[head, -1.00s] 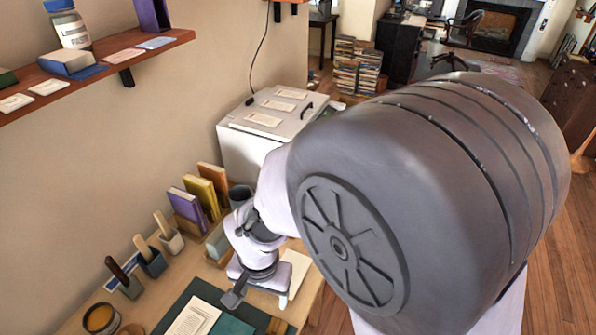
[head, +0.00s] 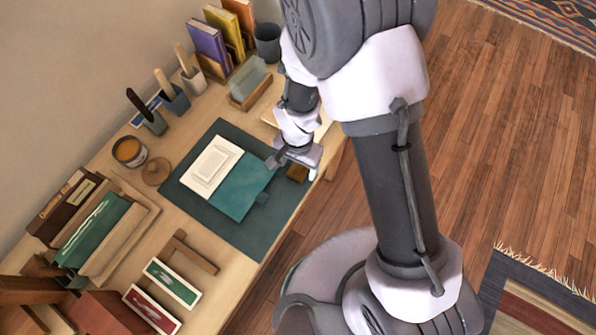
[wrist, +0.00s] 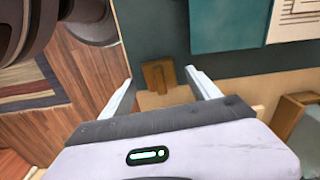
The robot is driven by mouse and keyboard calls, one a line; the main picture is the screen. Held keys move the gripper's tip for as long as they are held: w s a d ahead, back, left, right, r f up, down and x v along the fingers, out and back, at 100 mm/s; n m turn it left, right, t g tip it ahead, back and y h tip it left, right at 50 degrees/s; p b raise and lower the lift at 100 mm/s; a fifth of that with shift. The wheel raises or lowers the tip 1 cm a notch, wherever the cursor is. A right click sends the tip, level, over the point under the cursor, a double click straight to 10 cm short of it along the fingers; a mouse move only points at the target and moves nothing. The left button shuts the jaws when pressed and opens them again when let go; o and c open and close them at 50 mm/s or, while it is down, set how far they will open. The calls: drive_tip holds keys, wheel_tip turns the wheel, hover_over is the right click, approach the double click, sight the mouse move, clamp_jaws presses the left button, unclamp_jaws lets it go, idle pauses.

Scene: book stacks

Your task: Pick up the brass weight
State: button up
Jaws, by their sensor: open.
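A small brown-gold block (head: 297,172), which looks to be the brass weight, sits at the right edge of the dark green mat (head: 245,238) on the desk. In the wrist view the block (wrist: 157,76) shows a raised part on top and lies between my fingertips in the picture. My gripper (head: 294,167) is open and empty, pointing down over that corner of the mat. Its two pale fingers also show in the wrist view (wrist: 160,77), one on each side of the block. How high they are above it I cannot tell.
An open teal book (head: 240,190) lies on the mat beside the block. Upright books (head: 207,45), a dark cup (head: 267,42) and a small tray (head: 250,92) stand behind. An amber jar (head: 129,151) is at left. The desk's front edge is close to the block.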

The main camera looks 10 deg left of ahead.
wheel_tip(320, 180, down, 2)
drive_tip(key=shift+f, duration=0.1)
drive_tip(key=shift+c, duration=1.1)
clamp_jaws()
drive_tip(key=shift+r, duration=0.2)
